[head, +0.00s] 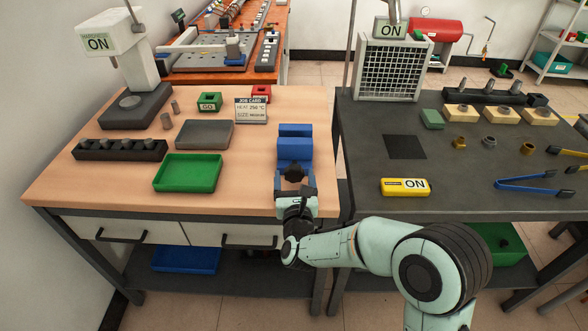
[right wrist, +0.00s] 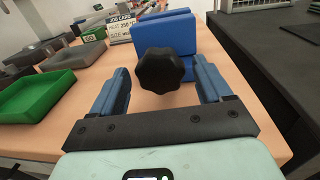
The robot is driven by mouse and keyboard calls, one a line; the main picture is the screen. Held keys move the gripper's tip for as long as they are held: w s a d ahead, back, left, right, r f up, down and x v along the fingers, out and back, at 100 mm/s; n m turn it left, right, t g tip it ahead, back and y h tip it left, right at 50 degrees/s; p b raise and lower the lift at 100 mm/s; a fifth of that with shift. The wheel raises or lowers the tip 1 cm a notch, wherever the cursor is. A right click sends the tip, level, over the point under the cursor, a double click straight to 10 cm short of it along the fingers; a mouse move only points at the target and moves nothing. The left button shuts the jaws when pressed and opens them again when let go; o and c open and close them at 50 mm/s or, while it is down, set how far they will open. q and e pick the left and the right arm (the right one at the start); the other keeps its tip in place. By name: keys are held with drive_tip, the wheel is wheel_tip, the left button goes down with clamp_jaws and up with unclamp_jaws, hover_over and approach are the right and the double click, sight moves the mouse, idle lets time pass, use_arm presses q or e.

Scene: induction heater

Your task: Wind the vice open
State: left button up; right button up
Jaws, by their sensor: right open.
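The blue vice (head: 294,147) stands near the right front edge of the wooden bench, and it also shows in the right wrist view (right wrist: 165,30). Its black lobed knob (right wrist: 160,70) faces my right gripper; it shows in the head view too (head: 293,172). My right gripper (right wrist: 160,88) is open, with one blue finger on each side of the knob and a visible gap on both sides. In the head view the right gripper (head: 294,180) sits at the bench's front edge. The gap between the vice jaws is hard to judge. My left gripper is in no view.
A job card (head: 251,111) stands behind.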

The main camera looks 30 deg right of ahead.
sight(294, 177)
drive_tip(key=shift+x, duration=1.75)
drive_tip(key=shift+s, duration=0.1)
drive_tip(key=c, duration=1)
